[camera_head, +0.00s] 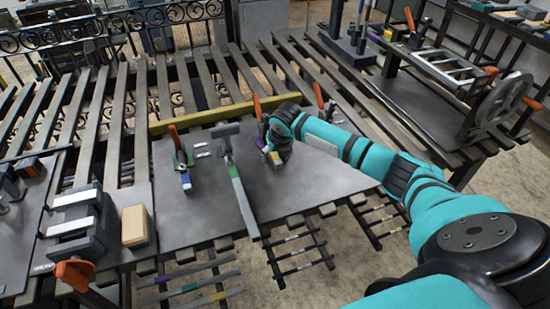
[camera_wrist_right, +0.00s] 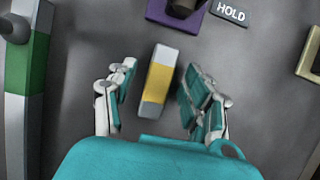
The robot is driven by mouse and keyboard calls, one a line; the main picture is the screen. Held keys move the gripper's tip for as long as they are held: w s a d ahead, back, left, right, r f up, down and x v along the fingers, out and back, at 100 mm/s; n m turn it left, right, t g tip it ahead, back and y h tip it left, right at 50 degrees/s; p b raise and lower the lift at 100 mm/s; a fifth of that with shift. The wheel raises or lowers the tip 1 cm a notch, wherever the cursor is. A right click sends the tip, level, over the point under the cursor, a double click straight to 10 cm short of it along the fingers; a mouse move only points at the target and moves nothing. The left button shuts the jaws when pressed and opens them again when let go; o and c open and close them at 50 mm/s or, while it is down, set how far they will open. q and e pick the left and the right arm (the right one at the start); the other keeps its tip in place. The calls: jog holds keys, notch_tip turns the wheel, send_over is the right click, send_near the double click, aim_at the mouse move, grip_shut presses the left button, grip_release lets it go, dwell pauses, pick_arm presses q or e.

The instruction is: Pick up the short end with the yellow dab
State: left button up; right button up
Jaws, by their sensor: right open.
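The short end with the yellow dab (camera_wrist_right: 158,78) is a small pale grey bar with a yellow band around its middle. It lies on the grey steel plate (camera_head: 300,190). In the head view only a bit of its yellow part (camera_head: 275,158) shows below my right gripper (camera_head: 272,150). In the right wrist view my right gripper (camera_wrist_right: 157,88) is open, with one finger on each side of the short end. Gaps show between the short end and both fingers; it is not held. My left gripper is not in view.
A long grey bar with a green band (camera_head: 236,180) lies left of my right gripper. A purple block (camera_wrist_right: 178,12) and a HOLD label (camera_wrist_right: 230,12) sit just beyond the short end. A clamp with an orange handle (camera_head: 175,140) and a tan block (camera_head: 135,225) stand further left.

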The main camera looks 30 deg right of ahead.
grip_shut()
dwell(0.5)
